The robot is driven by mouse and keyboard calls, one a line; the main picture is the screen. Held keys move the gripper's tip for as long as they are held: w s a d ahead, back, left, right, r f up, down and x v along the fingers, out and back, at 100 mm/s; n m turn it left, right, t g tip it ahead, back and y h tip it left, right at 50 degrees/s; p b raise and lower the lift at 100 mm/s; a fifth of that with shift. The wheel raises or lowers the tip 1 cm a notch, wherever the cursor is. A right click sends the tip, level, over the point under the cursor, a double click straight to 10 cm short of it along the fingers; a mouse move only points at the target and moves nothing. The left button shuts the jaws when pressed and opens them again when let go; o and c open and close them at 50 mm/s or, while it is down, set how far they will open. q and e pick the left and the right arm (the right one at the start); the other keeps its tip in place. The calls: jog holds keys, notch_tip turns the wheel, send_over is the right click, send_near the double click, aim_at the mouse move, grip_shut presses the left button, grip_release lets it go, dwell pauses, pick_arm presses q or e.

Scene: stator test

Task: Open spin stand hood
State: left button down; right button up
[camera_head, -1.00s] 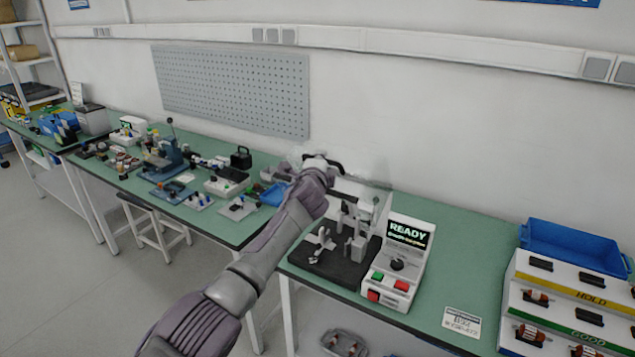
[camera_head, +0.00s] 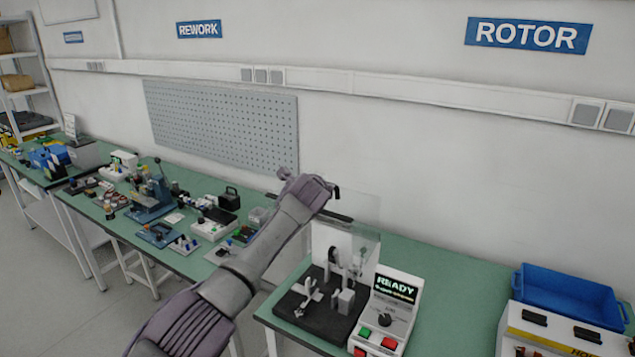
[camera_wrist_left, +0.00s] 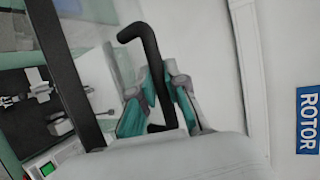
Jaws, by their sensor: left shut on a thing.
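The spin stand has a black base (camera_head: 318,318) with metal fixtures and stands on the green bench. Its clear hood (camera_head: 362,217) rises above the base, tilted up, with a dark front bar. My left gripper (camera_head: 322,188) is at the hood's top edge. In the left wrist view its fingers (camera_wrist_left: 160,98) are shut around the black bent handle (camera_wrist_left: 148,45). The hood's dark edge bar (camera_wrist_left: 62,75) runs beside them. My right gripper is not in view.
A console (camera_head: 388,312) reading READY, with green and red buttons, stands right of the base. Tools and fixtures crowd the bench to the left. A pegboard (camera_head: 222,125) hangs on the wall behind.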

pick_arm(q)
jog(key=shift+f, duration=0.15)
jog(key=c, duration=1.2)
grip_release()
jog(key=shift+v, duration=6.05)
